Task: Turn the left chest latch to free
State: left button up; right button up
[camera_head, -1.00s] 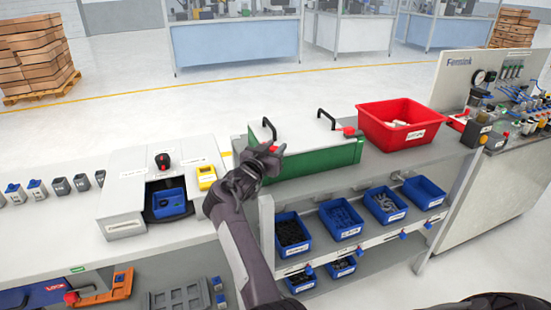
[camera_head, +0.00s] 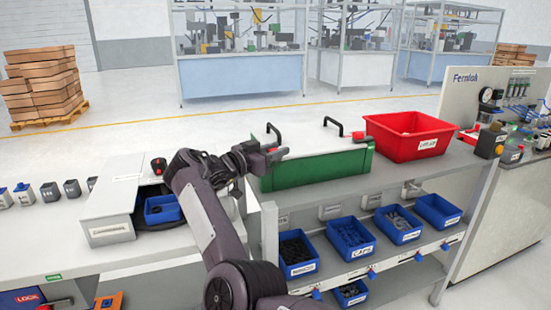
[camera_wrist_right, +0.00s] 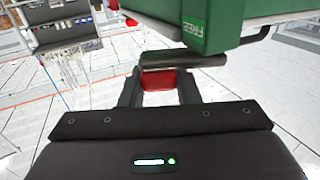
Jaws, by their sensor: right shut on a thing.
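The green chest (camera_head: 318,170) with a pale lid and two black handles stands on the grey bench top. Its left latch, with a red grip (camera_head: 280,149), is at the chest's front left corner. My right gripper (camera_head: 270,152) reaches it from the left and partly hides it. In the right wrist view, the red latch grip (camera_wrist_right: 166,80) sits between the two dark fingers, which are shut on it. A grey bar of the latch lies just beyond, beside a "FREE" label (camera_wrist_right: 192,27) on the green chest wall. My left gripper is not in view.
The right latch (camera_head: 358,136) is on the chest's right side. A red bin (camera_head: 408,150) stands right of the chest. A white unit with a blue tray (camera_head: 161,209) is to the left, close to my arm. Several blue bins hang below the bench top.

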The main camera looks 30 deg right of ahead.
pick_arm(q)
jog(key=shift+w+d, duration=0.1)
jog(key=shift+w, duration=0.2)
pick_arm(e)
jog(key=o, duration=1)
jog(key=shift+a, duration=0.1)
jog(key=shift+a, duration=0.25)
pick_arm(q)
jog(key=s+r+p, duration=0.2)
jog(key=p, duration=0.1)
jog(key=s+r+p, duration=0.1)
jog(key=p, duration=0.1)
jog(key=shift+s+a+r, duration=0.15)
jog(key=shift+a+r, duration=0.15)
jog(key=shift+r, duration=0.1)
pick_arm(e)
jog(key=a, duration=0.4)
jog(key=s+a, duration=0.1)
jog(key=a, duration=0.2)
